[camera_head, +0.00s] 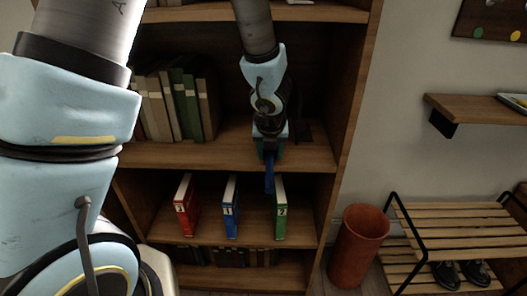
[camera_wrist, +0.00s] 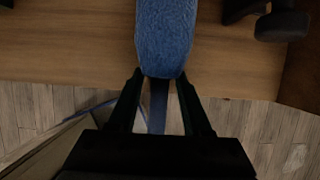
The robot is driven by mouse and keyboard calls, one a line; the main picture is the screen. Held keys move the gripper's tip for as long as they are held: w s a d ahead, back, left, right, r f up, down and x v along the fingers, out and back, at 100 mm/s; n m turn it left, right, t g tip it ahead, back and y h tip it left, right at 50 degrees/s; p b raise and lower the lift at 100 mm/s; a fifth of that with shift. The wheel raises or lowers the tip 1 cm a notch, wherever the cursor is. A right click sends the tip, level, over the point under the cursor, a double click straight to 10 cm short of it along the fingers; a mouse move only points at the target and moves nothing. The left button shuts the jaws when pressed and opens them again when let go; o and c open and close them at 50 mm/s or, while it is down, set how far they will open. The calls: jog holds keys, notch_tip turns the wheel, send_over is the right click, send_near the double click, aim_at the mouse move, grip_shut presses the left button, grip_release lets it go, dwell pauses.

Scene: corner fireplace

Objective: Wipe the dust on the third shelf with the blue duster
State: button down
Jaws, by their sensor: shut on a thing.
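My gripper (camera_head: 270,150) is at the front of the shelf board that carries a row of books. It is shut on the blue duster (camera_head: 269,178), whose handle end hangs down in front of the shelf edge. In the wrist view my two fingers (camera_wrist: 160,98) close around the duster, and its fuzzy blue head (camera_wrist: 165,35) extends over the wooden shelf surface (camera_wrist: 80,45). Whether the head touches the board I cannot tell. A small dark patch (camera_head: 304,132) lies on the shelf right of the gripper; I cannot tell whether it is dust.
Books (camera_head: 178,103) stand on the left of this shelf. Red (camera_head: 186,205), blue (camera_head: 231,207) and green (camera_head: 280,207) binders stand one shelf below. The bookcase's right side panel (camera_head: 352,100) is close to my arm. A brown bin (camera_head: 357,245) and a slatted shoe rack (camera_head: 455,230) stand at right.

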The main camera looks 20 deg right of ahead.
notch_tip(320, 180, up, 6)
jog(key=p, duration=0.6)
jog(key=shift+r, duration=0.1)
dwell(0.3)
notch_tip(320, 180, up, 3)
jog(key=p, duration=0.3)
jog(key=shift+s, duration=0.1)
dwell(0.5)
